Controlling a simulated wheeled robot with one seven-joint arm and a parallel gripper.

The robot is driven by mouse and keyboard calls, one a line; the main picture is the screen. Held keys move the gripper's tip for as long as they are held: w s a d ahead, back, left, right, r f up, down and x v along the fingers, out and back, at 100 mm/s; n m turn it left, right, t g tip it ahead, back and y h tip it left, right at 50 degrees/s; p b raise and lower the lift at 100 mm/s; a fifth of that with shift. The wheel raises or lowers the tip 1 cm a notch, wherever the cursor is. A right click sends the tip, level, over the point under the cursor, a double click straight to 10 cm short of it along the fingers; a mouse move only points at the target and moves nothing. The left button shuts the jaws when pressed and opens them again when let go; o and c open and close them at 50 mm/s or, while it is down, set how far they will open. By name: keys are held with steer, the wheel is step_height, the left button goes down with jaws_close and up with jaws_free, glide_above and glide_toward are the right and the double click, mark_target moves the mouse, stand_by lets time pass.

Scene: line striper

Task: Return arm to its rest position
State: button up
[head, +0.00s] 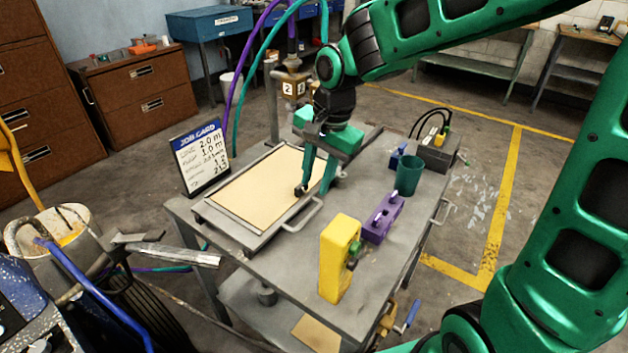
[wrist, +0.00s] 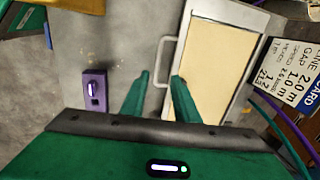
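My gripper (head: 315,188) hangs over the right edge of the framed cream panel (head: 262,185) on the grey table (head: 290,270). Its two green fingers point down and stand apart, with nothing seen between them. In the wrist view my gripper (wrist: 160,77) shows the same gap, with the grey tabletop and the tray handle (wrist: 168,62) behind it. My arm reaches in from the right and top of the head view, bent over the table. I cannot tell how far the fingertips are above the table.
On the table are a yellow block (head: 338,258), a purple switch box (head: 382,220), a green cup (head: 409,175) and a grey box with cables (head: 437,150). A job card (head: 202,158) stands at the left. A post with a nozzle block (head: 293,85) rises behind the panel.

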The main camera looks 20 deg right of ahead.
steer(key=shift+d, duration=0.15)
steer(key=s+d+r+n+h, duration=0.1)
steer(key=s+d, duration=0.4)
steer(key=d, duration=0.3)
steer(key=s+d+r+h, duration=0.1)
steer(key=s+d, duration=0.3)
steer(key=d, duration=0.5)
steer(key=s+d+f+n, duration=0.1)
steer(key=s+d, duration=0.3)
steer(key=s, duration=0.3)
steer(key=s+d+n+g, duration=0.1)
steer(key=s+d, duration=0.3)
steer(key=s, duration=0.4)
steer(key=shift+d+f+g+y, duration=0.2)
steer(key=shift+f+g+y, duration=0.1)
steer(key=shift+f+y, duration=0.1)
steer(key=shift+w+f, duration=0.25)
steer(key=shift+w, duration=0.25)
